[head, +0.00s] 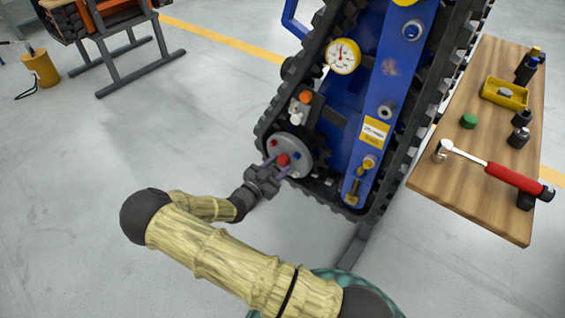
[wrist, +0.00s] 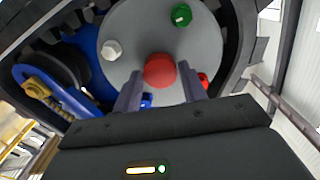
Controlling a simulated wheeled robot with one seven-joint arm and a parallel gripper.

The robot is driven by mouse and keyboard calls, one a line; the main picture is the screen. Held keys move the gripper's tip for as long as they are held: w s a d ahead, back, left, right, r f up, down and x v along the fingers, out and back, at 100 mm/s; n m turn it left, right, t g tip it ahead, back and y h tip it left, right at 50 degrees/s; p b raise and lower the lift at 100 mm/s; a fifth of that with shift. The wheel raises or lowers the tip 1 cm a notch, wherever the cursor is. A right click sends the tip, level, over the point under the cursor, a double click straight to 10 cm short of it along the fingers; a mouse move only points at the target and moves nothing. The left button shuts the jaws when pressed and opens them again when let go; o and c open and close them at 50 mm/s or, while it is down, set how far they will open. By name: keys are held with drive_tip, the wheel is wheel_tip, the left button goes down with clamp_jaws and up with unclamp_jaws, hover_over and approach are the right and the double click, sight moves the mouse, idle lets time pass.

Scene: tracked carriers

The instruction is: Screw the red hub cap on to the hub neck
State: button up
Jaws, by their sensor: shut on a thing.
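The red hub cap (wrist: 160,71) is at the middle of the grey hub disc (wrist: 121,64) in the wrist view. It also shows in the head view (head: 283,159). My gripper (head: 276,164) is shut on the cap, with one finger on each side of it in the wrist view (wrist: 160,88). The hub neck is hidden behind the cap, so I cannot tell how far the cap sits on it. Around it on the disc are a white hex bolt (wrist: 112,50), a green plug (wrist: 181,15), a blue one (wrist: 147,101) and a red one (wrist: 203,80).
The hub is on a blue tracked carrier (head: 338,107) with a black track and a pressure gauge (head: 343,56).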

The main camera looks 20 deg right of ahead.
drive_tip(key=m+b, duration=0.3)
drive_tip(key=m, duration=0.3)
drive_tip(key=shift+f, duration=0.2)
drive_tip(key=shift+r+m, duration=0.2)
drive_tip(key=shift+m, duration=0.6)
drive_tip(key=shift+f+b, duration=0.1)
drive_tip(key=shift+b, duration=0.3)
drive_tip(key=shift+f+m+b, duration=0.15)
drive_tip(key=shift+m+b, duration=0.7)
drive_tip(key=shift+m, duration=0.15)
drive_tip(key=m+b, duration=0.5)
drive_tip(key=shift+f, duration=0.1)
drive_tip(key=shift+m+b, duration=1.1)
drive_tip(key=shift+b, duration=0.05)
drive_tip(key=shift+r, duration=0.3)
drive_tip(key=shift+m, duration=0.3)
